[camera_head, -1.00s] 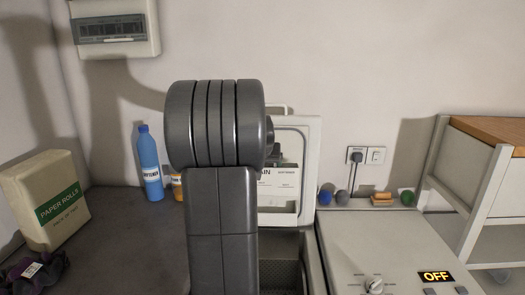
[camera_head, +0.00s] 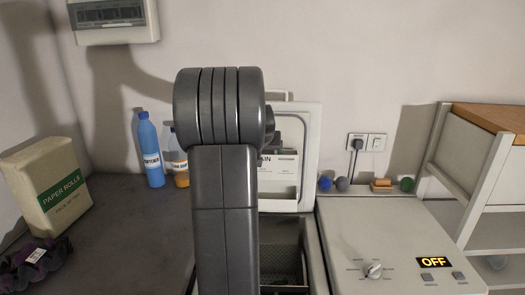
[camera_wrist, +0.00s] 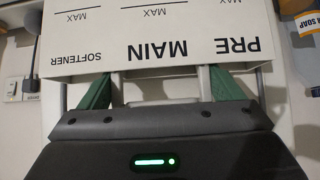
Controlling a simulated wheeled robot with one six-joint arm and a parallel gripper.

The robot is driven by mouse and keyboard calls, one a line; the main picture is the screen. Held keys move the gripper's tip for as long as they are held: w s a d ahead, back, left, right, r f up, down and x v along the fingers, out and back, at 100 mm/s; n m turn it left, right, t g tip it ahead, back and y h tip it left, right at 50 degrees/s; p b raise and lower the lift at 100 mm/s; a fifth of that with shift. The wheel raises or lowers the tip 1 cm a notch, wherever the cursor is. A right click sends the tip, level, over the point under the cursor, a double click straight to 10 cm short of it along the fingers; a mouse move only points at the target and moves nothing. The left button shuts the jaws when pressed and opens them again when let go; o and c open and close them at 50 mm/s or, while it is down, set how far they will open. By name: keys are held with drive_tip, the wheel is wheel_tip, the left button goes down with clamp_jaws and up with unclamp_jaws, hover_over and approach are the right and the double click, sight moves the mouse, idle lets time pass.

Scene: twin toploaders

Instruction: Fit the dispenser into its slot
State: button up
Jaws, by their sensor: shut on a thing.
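The dispenser (camera_wrist: 160,50) is a white box with upside-down labels SOFTENER, MAIN and PRE in the wrist view. My gripper (camera_wrist: 165,90) is shut on its light handle, with green finger pads at both sides. In the head view, part of the dispenser (camera_head: 283,168) shows to the right of my arm, in front of the raised white lid (camera_head: 312,130) of the left machine. My arm hides the rest of it and the gripper. I cannot tell where the slot is, or whether the dispenser touches the lid.
The left machine's open drum (camera_head: 283,262) lies below the lid. The right machine (camera_head: 370,225) is closed, with its display on OFF. A blue bottle (camera_head: 150,155), an amber bottle (camera_head: 179,165) and a paper rolls pack (camera_head: 48,185) stand left. A shelf (camera_head: 495,190) stands right.

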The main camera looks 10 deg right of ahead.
drive_tip(key=shift+w+d+f+b, duration=0.1)
drive_tip(key=shift+w+f+b, duration=0.2)
drive_tip(key=shift+f+b, duration=0.35)
drive_tip(key=shift+w+f+b, duration=0.25)
drive_tip(key=shift+f+b, duration=0.15)
drive_tip(key=shift+f, duration=0.5)
drive_tip(key=shift+w+d+f+b, duration=0.1)
drive_tip(key=shift+w+f+b, duration=0.2)
drive_tip(key=shift+f+b, duration=0.35)
drive_tip(key=shift+f, duration=0.25)
wheel_tip(320, 180, down, 8)
drive_tip(key=b, duration=0.6)
drive_tip(key=shift+s+b, duration=0.35)
drive_tip(key=shift+b, duration=0.05)
drive_tip(key=o, duration=1.4)
drive_tip(key=shift+a+f, duration=0.1)
drive_tip(key=shift+c, duration=0.2)
drive_tip(key=v, duration=1.4)
drive_tip(key=shift+f, duration=0.15)
